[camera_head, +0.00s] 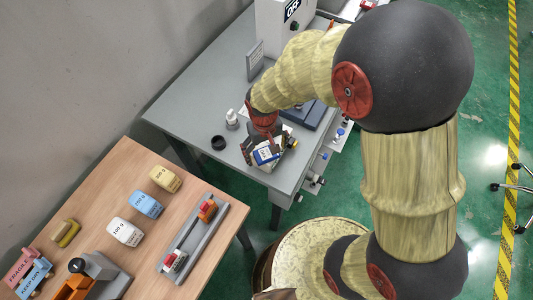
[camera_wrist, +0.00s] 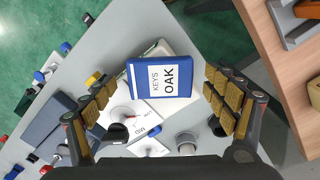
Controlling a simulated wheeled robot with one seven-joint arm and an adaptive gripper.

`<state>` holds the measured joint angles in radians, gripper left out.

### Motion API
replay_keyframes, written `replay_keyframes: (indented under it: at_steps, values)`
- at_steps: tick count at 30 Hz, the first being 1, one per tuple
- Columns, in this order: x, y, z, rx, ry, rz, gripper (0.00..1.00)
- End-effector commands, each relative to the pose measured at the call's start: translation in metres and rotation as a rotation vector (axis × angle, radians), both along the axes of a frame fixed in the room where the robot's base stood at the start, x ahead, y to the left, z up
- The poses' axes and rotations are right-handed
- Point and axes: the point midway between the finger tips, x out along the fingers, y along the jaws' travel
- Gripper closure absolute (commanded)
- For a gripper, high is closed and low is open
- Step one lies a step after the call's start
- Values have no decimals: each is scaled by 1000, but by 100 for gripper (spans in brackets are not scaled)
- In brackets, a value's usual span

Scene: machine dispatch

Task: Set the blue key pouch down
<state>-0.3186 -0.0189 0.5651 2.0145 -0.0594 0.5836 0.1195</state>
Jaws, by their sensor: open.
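The blue key pouch (camera_wrist: 148,92), with a white label reading "KEYS OAK", lies between my fingers in the wrist view. My gripper (camera_wrist: 160,92) is open, with a finger apart from the pouch on each side. The pouch rests on or over a pale object whose edge shows behind it; I cannot tell its exact support. In the head view the pouch (camera_head: 265,156) is small and partly hidden under my gripper (camera_head: 265,146), near the front corner of the grey table (camera_head: 190,95).
A white bottle (camera_head: 232,120) and a dark round cup (camera_head: 218,143) stand left of my gripper. A white machine (camera_head: 283,30) stands at the back. A yellow item (camera_wrist: 93,79) lies close to one finger. The wooden table (camera_head: 117,172) holds several labelled weights.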

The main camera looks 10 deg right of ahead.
Motion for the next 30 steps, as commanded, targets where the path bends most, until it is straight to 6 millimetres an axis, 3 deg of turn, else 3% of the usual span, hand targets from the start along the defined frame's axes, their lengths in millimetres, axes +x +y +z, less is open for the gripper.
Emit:
replay_keyframes:
  at_steps: [5,30]
  values:
    - [0,0,0,0,0,0,14]
    - [0,0,0,0,0,0,62]
